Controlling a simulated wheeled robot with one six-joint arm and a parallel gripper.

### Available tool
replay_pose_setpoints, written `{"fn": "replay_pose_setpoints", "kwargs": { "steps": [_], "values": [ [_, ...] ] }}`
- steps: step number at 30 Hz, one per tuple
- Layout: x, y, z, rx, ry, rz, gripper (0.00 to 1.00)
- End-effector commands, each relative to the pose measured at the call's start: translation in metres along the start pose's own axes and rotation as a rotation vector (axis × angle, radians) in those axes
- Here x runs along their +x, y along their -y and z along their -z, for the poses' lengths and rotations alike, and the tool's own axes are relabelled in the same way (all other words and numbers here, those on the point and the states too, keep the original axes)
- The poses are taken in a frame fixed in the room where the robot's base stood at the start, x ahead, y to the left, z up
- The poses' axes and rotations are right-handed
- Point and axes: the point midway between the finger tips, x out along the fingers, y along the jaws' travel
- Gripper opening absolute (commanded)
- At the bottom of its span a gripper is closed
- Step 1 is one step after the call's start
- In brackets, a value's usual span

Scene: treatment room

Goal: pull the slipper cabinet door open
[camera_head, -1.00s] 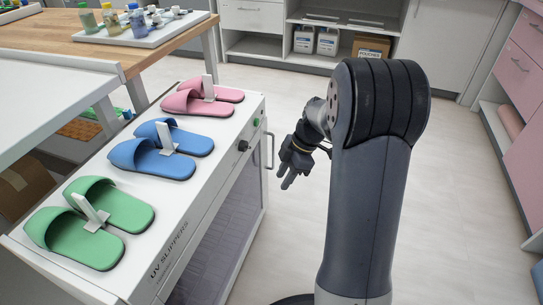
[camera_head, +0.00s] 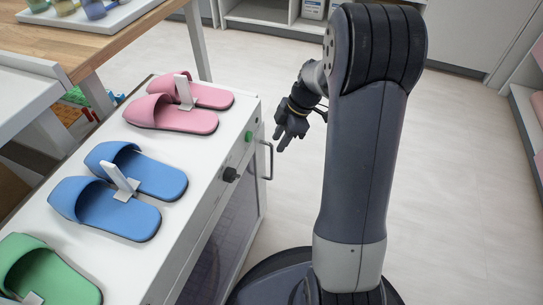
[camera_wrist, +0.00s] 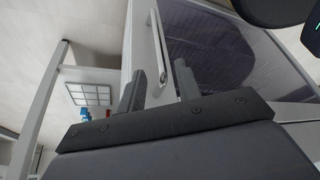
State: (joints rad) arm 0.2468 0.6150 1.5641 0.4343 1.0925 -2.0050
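The white UV slippers cabinet (camera_head: 171,262) stands at the left with its dark-glazed door (camera_head: 212,262) facing right; the door looks closed. Its upright bar handle (camera_head: 269,161) is at the door's far end, near the top. My gripper (camera_head: 281,145) points down beside the handle, just right of it in the head view. In the wrist view, the fingers of my gripper (camera_wrist: 160,84) are spread apart. The handle bar (camera_wrist: 158,45) runs up the picture ahead of the gap between them. I cannot tell whether they touch it. The door glass (camera_wrist: 215,50) fills the upper right.
Pink (camera_head: 172,113), blue (camera_head: 105,207) and green (camera_head: 45,275) slippers sit on the cabinet top. A black knob (camera_head: 230,174) and green button (camera_head: 249,136) are on its front edge. A wooden table (camera_head: 105,45) stands behind. The floor (camera_head: 450,180) at right is clear.

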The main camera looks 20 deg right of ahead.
Motion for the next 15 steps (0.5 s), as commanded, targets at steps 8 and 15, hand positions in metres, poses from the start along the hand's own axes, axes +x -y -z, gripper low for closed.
{"fn": "replay_pose_setpoints", "kwargs": {
  "steps": [8, 15],
  "values": [
    [0.055, 0.001, -0.001, -0.001, -0.001, 0.003, 0.33],
    [0.070, 0.000, 0.000, -0.001, 0.000, 0.000, 0.33]
  ]
}}
